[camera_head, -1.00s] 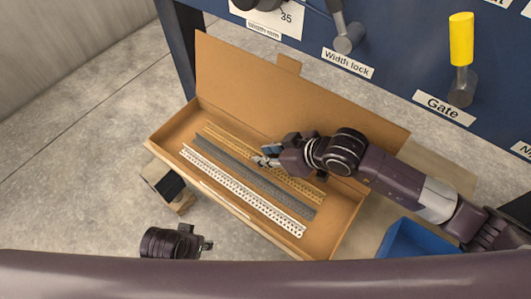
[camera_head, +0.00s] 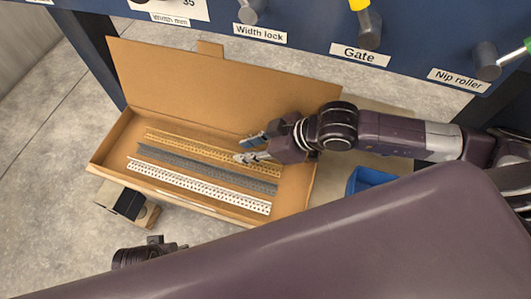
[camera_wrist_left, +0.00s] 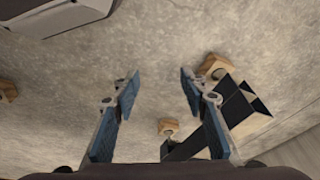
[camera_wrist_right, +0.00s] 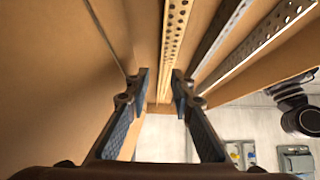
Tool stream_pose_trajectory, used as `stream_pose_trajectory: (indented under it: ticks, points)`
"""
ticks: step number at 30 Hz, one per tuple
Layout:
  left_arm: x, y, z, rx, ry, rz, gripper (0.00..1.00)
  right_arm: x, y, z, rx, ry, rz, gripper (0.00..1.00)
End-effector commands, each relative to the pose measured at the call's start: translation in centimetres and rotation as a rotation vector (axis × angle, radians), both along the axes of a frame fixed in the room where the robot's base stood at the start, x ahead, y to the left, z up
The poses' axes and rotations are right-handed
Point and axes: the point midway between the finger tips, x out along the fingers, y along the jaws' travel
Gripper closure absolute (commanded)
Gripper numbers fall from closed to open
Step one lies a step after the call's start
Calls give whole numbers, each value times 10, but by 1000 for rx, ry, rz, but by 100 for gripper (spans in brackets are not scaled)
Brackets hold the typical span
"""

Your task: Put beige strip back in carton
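The long cardboard carton (camera_head: 104,146) lies open, its lid tilted up behind it. The perforated beige strip (camera_head: 172,138) lies inside along the back, beside a grey strip (camera_head: 205,167) and a white strip (camera_head: 200,188). My right gripper (camera_head: 246,149) is above the beige strip's right half and partly covers it. In the right wrist view the fingers (camera_wrist_right: 161,76) are apart with nothing held, and the beige strip (camera_wrist_right: 173,40) runs beyond the gap.
A black block on a wooden base (camera_head: 125,203) stands by the carton's front left. A blue bin (camera_head: 368,180) is at its right, partly hidden by my arm. The blue machine panel (camera_head: 300,27) with levers stands behind. Grey floor is clear at left.

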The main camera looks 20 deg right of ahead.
Motion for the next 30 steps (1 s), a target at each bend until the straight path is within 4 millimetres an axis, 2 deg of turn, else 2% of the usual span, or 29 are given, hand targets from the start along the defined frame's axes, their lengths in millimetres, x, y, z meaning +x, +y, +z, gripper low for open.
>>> stream_pose_trajectory:
  ticks: [3, 9, 15, 30]
  points:
    - [0, 0, 6, -1, -3, 1, 60, -12, -17, -2, -4, 2, -1, 78]
    - [1, -1, 14, -1, -6, 1, 60, -24, -34, -1, -3, 1, -1, 78]
    - [4, 0, 21, -3, -17, 3, 60, -28, -39, 0, 0, 0, 0, 78]
    - [1, 1, 19, -1, -9, 4, 60, -28, -39, 0, 1, -1, 0, 78]
